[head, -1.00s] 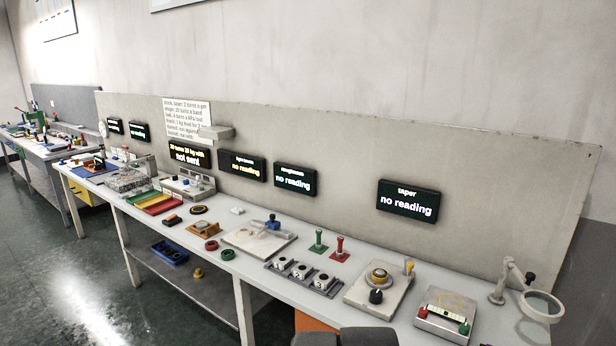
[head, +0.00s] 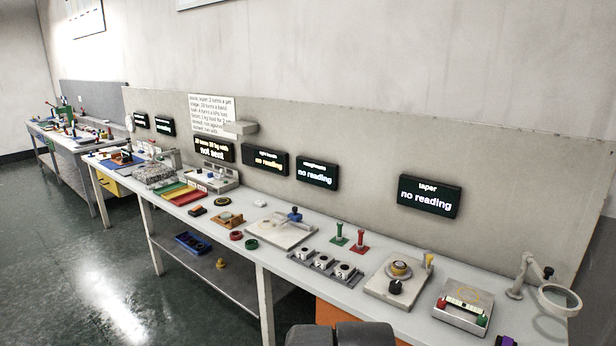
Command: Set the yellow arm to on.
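A small upright yellow piece (head: 429,260) stands at the back right corner of a pale plate (head: 377,290) on the long bench. It looks like the yellow arm, but it is too small to tell its setting. The same plate carries a round dial-like part with a yellow ring (head: 400,269) and a black knob (head: 395,287). My gripper's fingers are not in view. Dark grey rounded parts at the bottom edge look like part of my own arm, well apart from the yellow piece.
A taper display (head: 429,196) reading "no reading" hangs on the panel behind. Right of the plate are a box with red and green knobs (head: 464,307) and a ring on a jointed stand (head: 559,299). Left are a grey cup rack (head: 325,264) and green and red posts (head: 359,243).

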